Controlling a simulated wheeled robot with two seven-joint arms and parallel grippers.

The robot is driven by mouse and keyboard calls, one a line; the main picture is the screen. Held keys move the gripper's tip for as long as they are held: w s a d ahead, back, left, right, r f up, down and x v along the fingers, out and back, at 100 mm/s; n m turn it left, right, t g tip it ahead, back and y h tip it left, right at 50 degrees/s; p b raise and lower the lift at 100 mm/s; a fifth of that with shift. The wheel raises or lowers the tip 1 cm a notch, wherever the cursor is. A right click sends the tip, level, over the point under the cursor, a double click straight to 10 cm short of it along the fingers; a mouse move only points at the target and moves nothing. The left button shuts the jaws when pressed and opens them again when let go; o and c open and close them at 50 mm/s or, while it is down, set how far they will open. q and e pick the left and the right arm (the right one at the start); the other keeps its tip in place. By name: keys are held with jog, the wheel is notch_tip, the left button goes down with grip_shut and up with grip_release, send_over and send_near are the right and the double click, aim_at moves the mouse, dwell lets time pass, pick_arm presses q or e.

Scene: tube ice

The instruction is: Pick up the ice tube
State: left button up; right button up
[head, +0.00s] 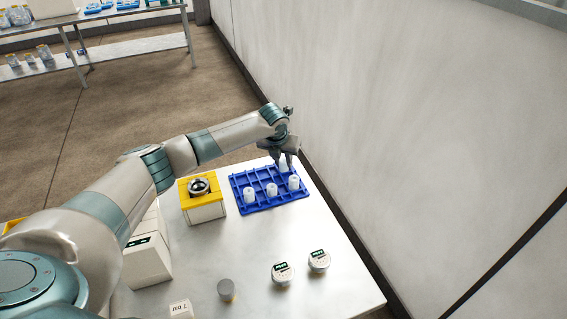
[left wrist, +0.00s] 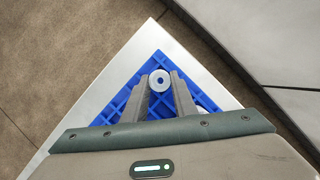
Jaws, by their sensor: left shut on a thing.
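Several white ice tubes stand in a blue gridded rack (head: 241,184) on the table. Three of them show clearly in the head view: a left one (head: 249,194), a middle one (head: 272,189) and a right one (head: 294,183). My left gripper (head: 285,164) is over the rack's far right corner. In the left wrist view its two fingers are shut on a white ice tube (left wrist: 160,77) with a round hole in its top. The tube is at the rack; whether it is lifted clear cannot be told. My right gripper is not in view.
A yellow-topped box (head: 205,209) with a round metal opening stands left of the rack. Two round white devices with green displays (head: 282,273) and a grey cylinder (head: 226,289) are nearer the front. A wall (head: 400,120) runs close along the table's right side.

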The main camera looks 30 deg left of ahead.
aim_at(283, 161)
pick_arm(q)
jog(key=shift+r, duration=0.15)
jog(key=shift+r+b, duration=0.45)
jog(key=shift+r, duration=0.15)
notch_tip(283, 161, up, 2)
jog(key=shift+r+b, duration=0.15)
jog(key=shift+b, duration=0.5)
jog(key=s+d+r+b, duration=0.1)
jog(key=d+r, duration=0.2)
jog(key=d, duration=0.2)
jog(key=s+d+r+b, duration=0.1)
jog(key=d+r+b, duration=0.1)
jog(key=d+r, duration=0.2)
jog(key=shift+s+d, duration=0.15)
jog(key=shift+d, duration=1.1)
jog(key=shift+r, duration=0.1)
